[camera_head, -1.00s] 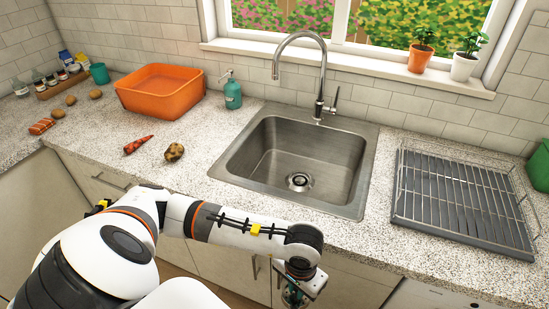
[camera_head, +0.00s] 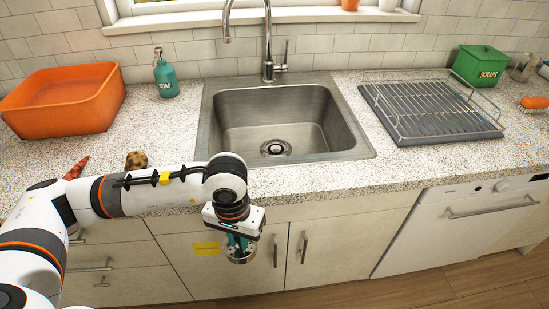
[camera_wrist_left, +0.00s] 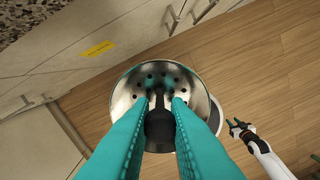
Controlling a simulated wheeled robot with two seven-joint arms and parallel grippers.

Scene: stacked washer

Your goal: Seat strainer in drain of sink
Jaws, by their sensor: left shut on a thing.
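The strainer (camera_head: 240,257) is a round metal basket with holes, hanging low in front of the cabinet doors, below the counter. My left gripper (camera_head: 240,246) is shut on it. In the left wrist view, the teal fingers close on the dark post at the middle of the strainer (camera_wrist_left: 126,95). The steel sink (camera_head: 236,108) is set in the counter behind and above. Its round drain (camera_head: 275,147) is in the basin floor, uncovered and apart from the strainer. My right gripper (camera_wrist_left: 240,127) shows small in the left wrist view, away from the strainer; its opening is unclear.
The counter's front edge (camera_head: 330,190) lies between the strainer and the sink. The faucet (camera_head: 267,50) rises behind the basin. A dish rack (camera_head: 430,110) stands right; a soap bottle (camera_head: 165,75) and orange tub (camera_head: 62,103) stand left. The basin is empty.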

